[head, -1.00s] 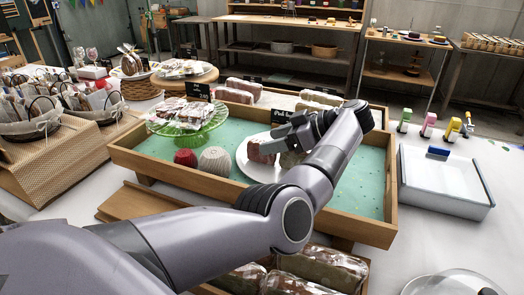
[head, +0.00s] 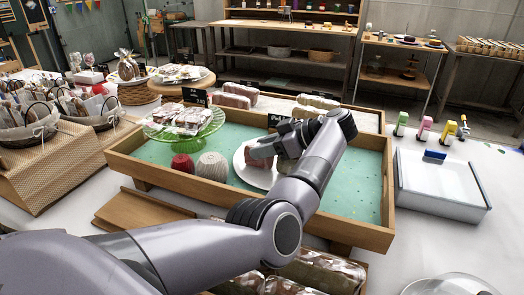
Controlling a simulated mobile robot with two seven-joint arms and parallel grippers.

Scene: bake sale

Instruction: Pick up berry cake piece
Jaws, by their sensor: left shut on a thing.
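A dark reddish-brown cake piece, which looks like the berry cake piece (head: 258,163), is at the white round plate (head: 246,177) in the wooden tray. My left gripper (head: 262,149) reaches over the plate from the right and is shut on this piece; its fingers hide the top of it. I cannot tell whether the piece still touches the plate. A paler, greenish-brown piece (head: 286,165) is just right of it, partly hidden by my left arm. My right gripper is not in view.
The wooden tray (head: 340,231) has a green lining with free room at its right. A red ribbed cake (head: 183,163) and a beige one (head: 212,166) stand left of the plate, near a green glass stand (head: 160,132). A white bin (head: 440,185) is at right.

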